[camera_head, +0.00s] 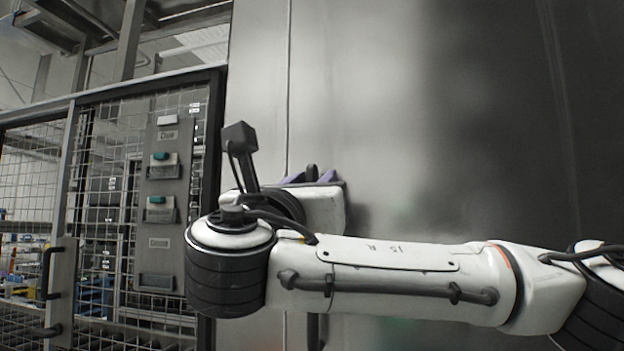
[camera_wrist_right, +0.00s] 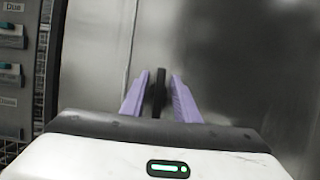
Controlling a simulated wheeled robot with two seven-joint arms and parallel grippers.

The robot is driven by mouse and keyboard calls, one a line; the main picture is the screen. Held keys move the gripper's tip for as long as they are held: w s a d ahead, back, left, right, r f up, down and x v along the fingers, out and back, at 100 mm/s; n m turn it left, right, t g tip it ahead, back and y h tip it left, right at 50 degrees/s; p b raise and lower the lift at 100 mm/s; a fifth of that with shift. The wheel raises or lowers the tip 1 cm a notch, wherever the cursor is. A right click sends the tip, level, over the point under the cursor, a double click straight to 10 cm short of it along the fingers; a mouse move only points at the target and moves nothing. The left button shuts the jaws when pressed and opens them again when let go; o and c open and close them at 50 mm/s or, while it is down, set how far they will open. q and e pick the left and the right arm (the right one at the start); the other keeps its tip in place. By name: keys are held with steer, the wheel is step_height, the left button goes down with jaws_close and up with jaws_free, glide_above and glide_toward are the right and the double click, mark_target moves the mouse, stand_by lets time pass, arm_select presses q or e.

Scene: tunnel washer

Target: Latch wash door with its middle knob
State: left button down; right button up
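The wash door is a smooth steel panel (camera_head: 400,120) with a vertical seam on its left. A dark upright knob (camera_head: 312,172) stands out from it just right of the seam, partly hidden by my arm. My right gripper (camera_head: 311,178) reaches toward the panel, its wrist hiding much of the area. In the wrist view the purple fingers of my right gripper (camera_wrist_right: 158,100) stand on either side of the dark knob (camera_wrist_right: 159,88), with a visible gap on each side. How deep the knob sits between them is unclear. My left gripper is out of view.
A mesh fence (camera_head: 105,210) with a dark frame stands left of the panel. A control box (camera_head: 163,215) with teal buttons hangs on it, close to my right wrist. A dark vertical bar (camera_head: 314,331) shows below my forearm. The panel is clear to the right.

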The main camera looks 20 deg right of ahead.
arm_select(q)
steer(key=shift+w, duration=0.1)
arm_select(e)
steer(key=shift+c, duration=0.3)
jaws_close()
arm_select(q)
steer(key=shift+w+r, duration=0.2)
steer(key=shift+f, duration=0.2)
arm_select(e)
steer(key=shift+f, duration=0.15)
